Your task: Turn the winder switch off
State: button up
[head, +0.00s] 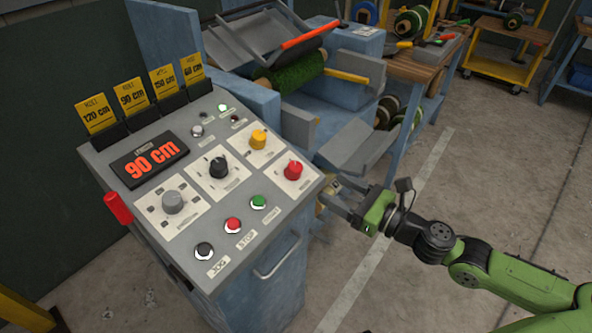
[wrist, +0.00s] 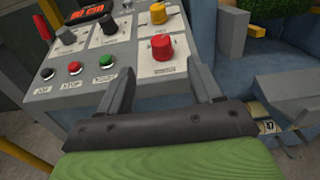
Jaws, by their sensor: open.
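The grey control panel (head: 195,235) carries several rotary knobs on white plates: a grey knob (head: 172,201), a black knob (head: 218,166), a yellow knob (head: 258,139) and a red knob (head: 293,170). The small labels are unreadable, so I cannot tell which is the winder switch. My gripper (head: 332,193) is open and empty, just right of the panel's right edge, closest to the red knob. In the wrist view, the red knob (wrist: 162,46) lies ahead, between and beyond my fingers (wrist: 158,82). The yellow knob (wrist: 158,15) is behind it.
Black, red and green push buttons (head: 232,225) line the panel's front. A display (head: 150,158) reads 90 cm, with yellow height cards (head: 132,94) behind it. A red handle (head: 118,208) sticks out at left. A blue machine with a turf roll (head: 290,72) stands behind.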

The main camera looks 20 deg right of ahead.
aim_at(301, 171)
jog(key=b+x, duration=0.2)
jog(key=x, duration=0.9)
jog(key=shift+w+a+f, duration=0.1)
jog(key=shift+w+a, duration=0.05)
jog(key=shift+w, duration=0.25)
jog(key=shift+c, duration=0.2)
jog(key=c, duration=0.9)
